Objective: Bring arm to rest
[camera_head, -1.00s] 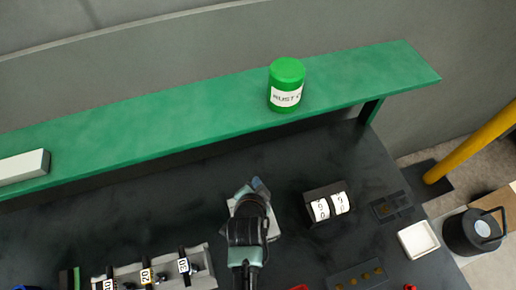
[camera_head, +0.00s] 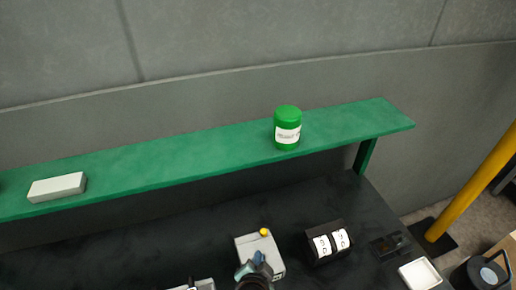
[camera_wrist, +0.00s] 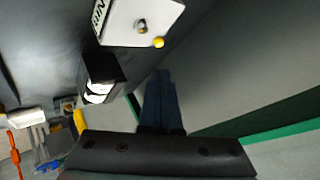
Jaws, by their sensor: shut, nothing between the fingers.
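My gripper (camera_head: 257,262) is at the bottom of the head view, in front of the lower part of a pale box with a yellow knob (camera_head: 248,243). In the wrist view my gripper's two blue fingers (camera_wrist: 161,102) are together with nothing between them. The pale box (camera_wrist: 124,30) with its yellow knob shows at the top of the wrist view, apart from the fingertips. The rest of my arm is mostly below the head view's edge.
A black block with two white dials (camera_head: 327,242) stands right of the box. A green shelf (camera_head: 200,163) behind carries a green jar (camera_head: 287,127) and a white block (camera_head: 57,187). A white tray (camera_head: 420,274) lies at the right. The dark bench is clear at the back left.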

